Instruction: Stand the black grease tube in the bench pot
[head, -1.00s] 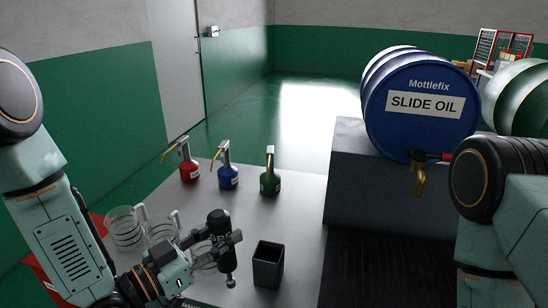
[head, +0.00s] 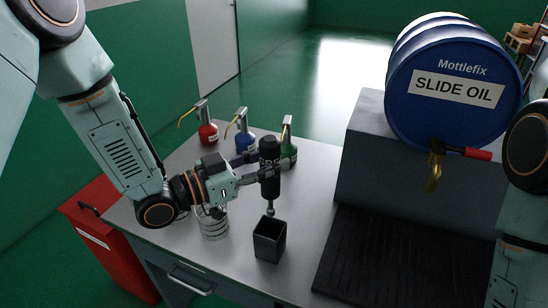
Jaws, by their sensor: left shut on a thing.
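The black grease tube (head: 269,180) is upright in my left gripper (head: 262,173), which is shut around its upper part. Its narrow nozzle end points down, and the tube appears above the back edge of the bench pot. The bench pot (head: 269,243) is a black, square, open-topped pot standing on the grey bench (head: 306,210). The inside of the pot looks empty from here. My right arm shows at the right edge, but its gripper is out of view.
Red (head: 208,134), blue (head: 246,144) and green (head: 289,152) oil cans stand at the back of the bench. A clear ribbed jug (head: 213,224) stands left of the pot, partly behind my left gripper. A blue drum (head: 452,90) with a brass tap (head: 434,170) rests on a grey stand at right.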

